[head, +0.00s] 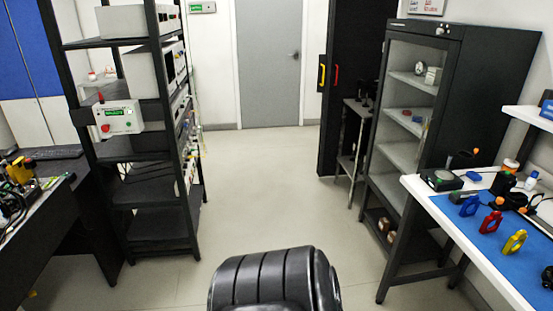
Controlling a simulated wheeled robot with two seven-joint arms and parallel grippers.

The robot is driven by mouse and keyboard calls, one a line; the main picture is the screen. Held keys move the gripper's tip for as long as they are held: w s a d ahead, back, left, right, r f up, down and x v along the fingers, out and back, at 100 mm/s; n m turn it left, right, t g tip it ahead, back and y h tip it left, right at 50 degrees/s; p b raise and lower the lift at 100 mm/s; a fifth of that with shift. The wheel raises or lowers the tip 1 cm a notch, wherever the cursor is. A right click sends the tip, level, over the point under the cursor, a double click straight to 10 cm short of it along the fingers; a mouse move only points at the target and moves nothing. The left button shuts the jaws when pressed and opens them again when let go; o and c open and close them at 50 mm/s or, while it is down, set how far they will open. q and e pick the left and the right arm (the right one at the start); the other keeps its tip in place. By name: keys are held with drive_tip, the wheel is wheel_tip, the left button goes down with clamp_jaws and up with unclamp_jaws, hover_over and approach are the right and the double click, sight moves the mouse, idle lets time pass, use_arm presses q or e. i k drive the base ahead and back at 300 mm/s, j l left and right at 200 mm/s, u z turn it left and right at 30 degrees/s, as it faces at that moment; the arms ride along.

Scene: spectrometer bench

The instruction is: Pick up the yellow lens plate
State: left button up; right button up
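The yellow lens plate (515,242) stands upright on the blue mat (466,227) of the white bench at the right. It is a yellow piece with a round opening. A red lens plate (491,221) and a blue lens plate (469,205) stand farther back in the same row. Neither of my grippers shows in the head view, so I cannot see what they hold.
A black chair-like shape (275,280) fills the bottom middle. A glass-fronted cabinet (408,110) stands behind the bench. A black shelf rack (150,190) and a dark desk (40,225) stand at the left. Open floor (275,180) runs to the grey door (268,60).

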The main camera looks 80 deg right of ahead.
sight(515, 243)
drive_tip(key=z, duration=4.25)
